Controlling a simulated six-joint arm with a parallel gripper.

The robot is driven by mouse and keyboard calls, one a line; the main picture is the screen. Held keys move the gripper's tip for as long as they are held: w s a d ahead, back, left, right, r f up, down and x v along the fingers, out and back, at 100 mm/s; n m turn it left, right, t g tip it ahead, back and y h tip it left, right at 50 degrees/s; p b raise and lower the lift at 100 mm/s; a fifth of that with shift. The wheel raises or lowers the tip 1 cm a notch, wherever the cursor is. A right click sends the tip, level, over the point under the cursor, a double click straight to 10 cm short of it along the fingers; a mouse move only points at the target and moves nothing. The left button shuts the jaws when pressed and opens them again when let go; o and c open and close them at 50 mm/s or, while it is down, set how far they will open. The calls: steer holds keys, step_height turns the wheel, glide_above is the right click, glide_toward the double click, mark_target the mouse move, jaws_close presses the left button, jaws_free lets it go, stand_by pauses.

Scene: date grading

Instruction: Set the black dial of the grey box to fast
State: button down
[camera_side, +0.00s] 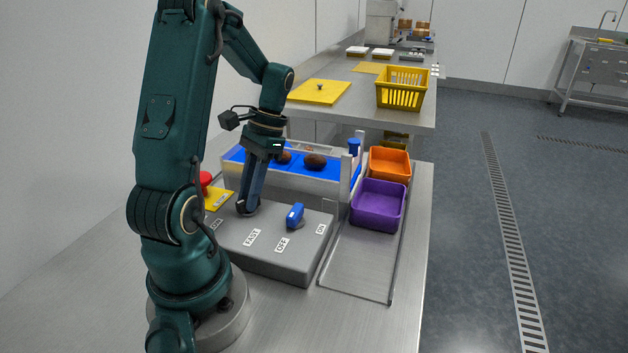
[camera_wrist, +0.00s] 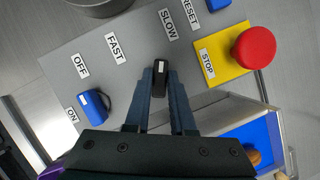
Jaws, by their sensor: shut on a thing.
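The grey box (camera_side: 268,258) lies flat on the steel bench, with printed labels on its top. The black dial (camera_wrist: 160,80) is an elongated knob seen between my fingertips in the wrist view. Its far end points roughly toward the SLOW label (camera_wrist: 168,24). The FAST label (camera_wrist: 116,47) is to the left of that. My gripper (camera_side: 247,208) reaches down to the box top and is shut on the dial, one finger on each side. In the side view the fingers largely hide the dial.
A blue switch (camera_wrist: 89,107) sits close to the dial, by OFF and ON. A red stop button (camera_wrist: 254,47) stands on a yellow plate on the other side. Behind the box is a blue-lined conveyor (camera_side: 315,180) carrying brown dates. Purple (camera_side: 378,204) and orange (camera_side: 390,163) bins stand right.

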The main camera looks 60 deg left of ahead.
steer(key=n, duration=0.2)
steer(key=n+t+h, duration=0.1)
steer(key=n, duration=0.2)
steer(key=shift+a+h, duration=0.15)
steer(key=shift+h, duration=0.15)
steer(key=shift+r+n+t+h, duration=0.1)
steer(key=shift+n+t+h, duration=0.2)
steer(key=shift+n, duration=0.8)
steer(key=shift+n+t+h, duration=0.2)
steer(key=shift+n+t, duration=0.2)
steer(key=shift+n, duration=0.7)
steer(key=c, duration=0.8)
jaws_free()
steer(key=shift+o, duration=0.2)
steer(key=shift+v, duration=2.55)
